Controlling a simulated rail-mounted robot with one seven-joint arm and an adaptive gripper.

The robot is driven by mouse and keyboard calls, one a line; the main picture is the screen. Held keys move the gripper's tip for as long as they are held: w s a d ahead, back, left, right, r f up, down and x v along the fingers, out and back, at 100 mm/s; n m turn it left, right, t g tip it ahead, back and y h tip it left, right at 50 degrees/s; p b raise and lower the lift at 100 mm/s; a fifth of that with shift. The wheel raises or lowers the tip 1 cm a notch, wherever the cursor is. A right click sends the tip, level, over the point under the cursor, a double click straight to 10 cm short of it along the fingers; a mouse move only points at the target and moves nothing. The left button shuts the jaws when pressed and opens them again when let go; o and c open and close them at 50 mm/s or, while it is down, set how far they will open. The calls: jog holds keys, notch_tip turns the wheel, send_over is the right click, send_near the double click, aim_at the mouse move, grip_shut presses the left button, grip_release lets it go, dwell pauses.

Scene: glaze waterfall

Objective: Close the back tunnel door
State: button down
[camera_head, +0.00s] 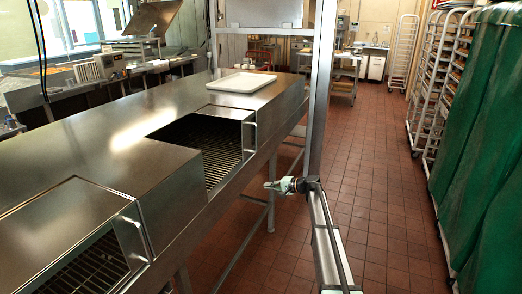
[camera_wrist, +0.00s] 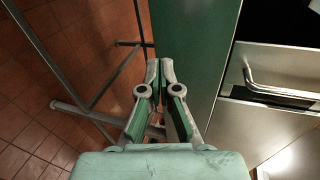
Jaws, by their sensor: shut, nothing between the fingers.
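The long stainless steel tunnel (camera_head: 90,140) runs across the left of the head view. Its farther opening (camera_head: 205,145) is uncovered, showing a dark inside and wire grating. A metal door panel with a vertical handle (camera_head: 251,136) stands at the right end of this opening. A nearer door (camera_head: 75,205) with its own handle (camera_head: 140,238) sits at lower left, with grating visible beside it. My gripper (camera_head: 268,186) is shut and empty, to the right of the tunnel's front side, lower than the far handle and apart from it. In the wrist view its fingers (camera_wrist: 160,65) meet; a bar handle (camera_wrist: 280,84) on a metal panel is at right.
A white tray (camera_head: 241,82) lies on the tunnel top. A metal post (camera_head: 320,90) rises beside my arm. Tall racks with green covers (camera_head: 480,140) line the right. The tiled aisle (camera_head: 375,150) between is clear. Metal legs (camera_wrist: 85,110) stand left in the wrist view.

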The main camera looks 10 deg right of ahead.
jog(key=w+d+r+t+y, duration=0.1)
jog(key=w+d+r+t, duration=0.3)
jog(key=r, duration=0.6)
jog(key=w+d+r+g+y, duration=0.1)
jog(key=w+d+r, duration=0.2)
jog(key=w+r, duration=0.5)
jog(key=p, duration=0.2)
send_near(253, 130)
jog(key=shift+m, duration=0.3)
jog(key=x, duration=0.5)
jog(key=shift+w, duration=0.1)
jog(key=shift+s+a+f, duration=0.1)
jog(key=shift+s+a, duration=0.1)
jog(key=shift+s, duration=0.8)
jog(key=shift+s+a+f, duration=0.1)
jog(key=shift+s+a, duration=0.15)
jog(key=shift+s, duration=0.7)
jog(key=shift+s, duration=0.1)
jog(key=s+a+b, duration=0.4)
jog(key=s+a, duration=0.5)
jog(key=s, duration=0.5)
jog(key=s+a+b, duration=0.4)
jog(key=s+a, duration=0.5)
jog(key=s, duration=0.6)
jog(key=shift+s+a+b, duration=0.2)
jog(key=shift+b, duration=0.1)
